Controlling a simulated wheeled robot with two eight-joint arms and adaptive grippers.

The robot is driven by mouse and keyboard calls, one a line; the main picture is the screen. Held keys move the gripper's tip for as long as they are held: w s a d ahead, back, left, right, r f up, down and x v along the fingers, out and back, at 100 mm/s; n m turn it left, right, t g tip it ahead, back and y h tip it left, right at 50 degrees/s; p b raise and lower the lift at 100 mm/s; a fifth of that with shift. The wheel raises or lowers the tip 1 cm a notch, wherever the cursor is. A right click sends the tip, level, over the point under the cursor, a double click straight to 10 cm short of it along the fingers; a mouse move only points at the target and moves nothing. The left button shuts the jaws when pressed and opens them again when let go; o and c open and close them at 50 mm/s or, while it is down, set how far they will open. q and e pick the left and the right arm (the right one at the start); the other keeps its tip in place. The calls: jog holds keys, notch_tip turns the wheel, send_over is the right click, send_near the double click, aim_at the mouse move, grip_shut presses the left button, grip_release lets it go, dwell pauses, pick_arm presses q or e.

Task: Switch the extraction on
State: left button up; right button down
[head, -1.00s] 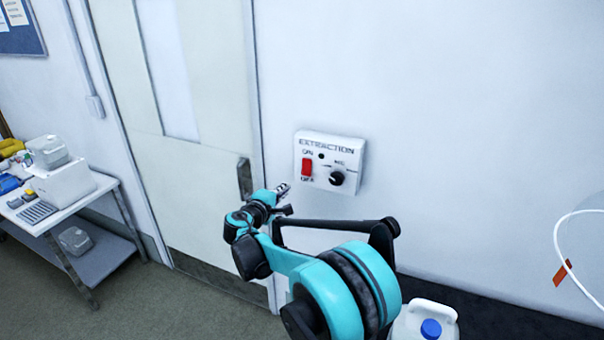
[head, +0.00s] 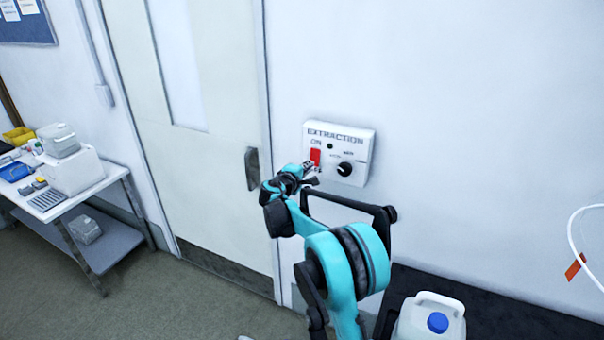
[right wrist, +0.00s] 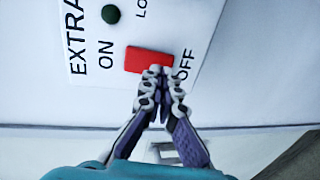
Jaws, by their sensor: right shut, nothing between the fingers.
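The extraction panel (head: 368,160) is a white box on the wall, lettered EXTRACTION, with a red rocker switch (head: 315,157) marked ON at its top. A black knob (head: 345,169) sits right of the switch, and a small dark indicator (head: 330,146) is above. My right gripper (head: 309,168) is shut and empty at the lower part of the switch. In the right wrist view its fingertips (right wrist: 162,72) overlap the OFF end of the red switch (right wrist: 146,60); I cannot tell whether they touch it. The indicator (right wrist: 111,14) looks dark green, unlit. My left gripper is not in view.
A door with a dark handle (head: 252,169) is left of the panel. A white jug with a blue cap (head: 437,322) stands on a dark surface (head: 500,312) at lower right. A bench (head: 110,178) with boxes is at far left. The wall around the panel is clear.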

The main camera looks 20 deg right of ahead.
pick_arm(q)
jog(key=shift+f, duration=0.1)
pick_arm(e)
jog(key=shift+x, duration=0.85)
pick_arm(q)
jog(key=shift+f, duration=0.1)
pick_arm(e)
jog(key=shift+f, duration=0.1)
pick_arm(q)
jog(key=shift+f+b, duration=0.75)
jog(key=shift+b, duration=0.15)
pick_arm(e)
jog(key=shift+w+d+f+t+h, duration=0.15)
jog(key=shift+w+d+t+h, duration=0.1)
jog(key=shift+t+h, duration=0.15)
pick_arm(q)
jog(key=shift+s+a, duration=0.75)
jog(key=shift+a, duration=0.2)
pick_arm(e)
jog(key=s+a+f, duration=0.2)
jog(key=s+a, duration=0.7)
jog(key=a, duration=0.1)
jog(key=shift+a+f, duration=0.15)
jog(key=shift+f, duration=0.25)
jog(key=shift+s, duration=0.1)
